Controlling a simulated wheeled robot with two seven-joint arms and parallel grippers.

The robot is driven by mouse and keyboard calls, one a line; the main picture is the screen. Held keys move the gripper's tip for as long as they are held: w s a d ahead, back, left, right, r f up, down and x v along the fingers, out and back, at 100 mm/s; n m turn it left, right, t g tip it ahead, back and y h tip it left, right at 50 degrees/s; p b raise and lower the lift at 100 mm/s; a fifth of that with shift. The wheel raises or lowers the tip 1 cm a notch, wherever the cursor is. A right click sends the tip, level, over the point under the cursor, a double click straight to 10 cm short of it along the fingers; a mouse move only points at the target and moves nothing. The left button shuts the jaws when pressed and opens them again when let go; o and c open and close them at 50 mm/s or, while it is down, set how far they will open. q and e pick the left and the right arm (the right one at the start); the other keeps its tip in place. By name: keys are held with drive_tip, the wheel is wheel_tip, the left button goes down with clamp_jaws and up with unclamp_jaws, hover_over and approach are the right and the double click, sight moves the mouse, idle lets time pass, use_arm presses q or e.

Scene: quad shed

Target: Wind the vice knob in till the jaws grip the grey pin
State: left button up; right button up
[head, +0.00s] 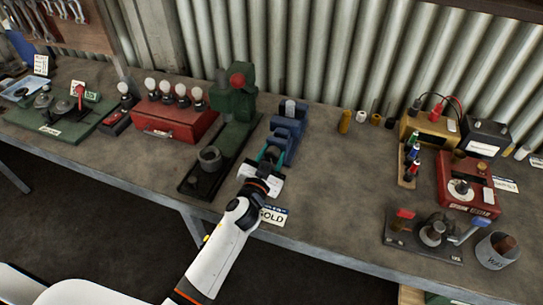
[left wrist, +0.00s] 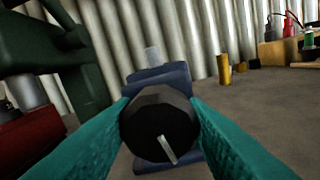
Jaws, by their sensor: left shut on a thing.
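The blue vice (head: 287,130) stands on the bench left of centre, near a green press. The pale grey pin (head: 290,108) stands upright at its jaws; it also shows in the left wrist view (left wrist: 152,56). I cannot tell whether the jaws touch the pin. My left gripper (head: 271,158) is at the front of the vice. In the left wrist view its teal fingers are shut on the black vice knob (left wrist: 160,125), one on each side. The knob's pale mark (left wrist: 168,149) points down and slightly right. The knob hides much of the vice. My right gripper is not in view.
The green press (head: 237,100) with a red knob stands close left of the vice, on a dark base. A card reading GOLD (head: 273,215) lies at the bench's front edge. The bench (head: 335,185) is clear right of the vice.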

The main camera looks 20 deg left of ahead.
use_arm(q)
drive_tip(key=m, duration=0.4)
drive_tip(key=shift+m, duration=0.3)
drive_tip(key=shift+m+b, duration=0.3)
drive_tip(key=shift+m, duration=2.3)
drive_tip(key=o, duration=1)
drive_tip(key=shift+c, duration=0.2)
drive_tip(key=s+b, duration=0.1)
drive_tip(key=s, duration=0.4)
drive_tip(key=s+b, duration=0.1)
drive_tip(key=s, duration=0.4)
drive_tip(key=shift+s+a+f+b, duration=0.15)
drive_tip(key=shift+s+b, duration=0.15)
drive_tip(key=shift+s, duration=0.75)
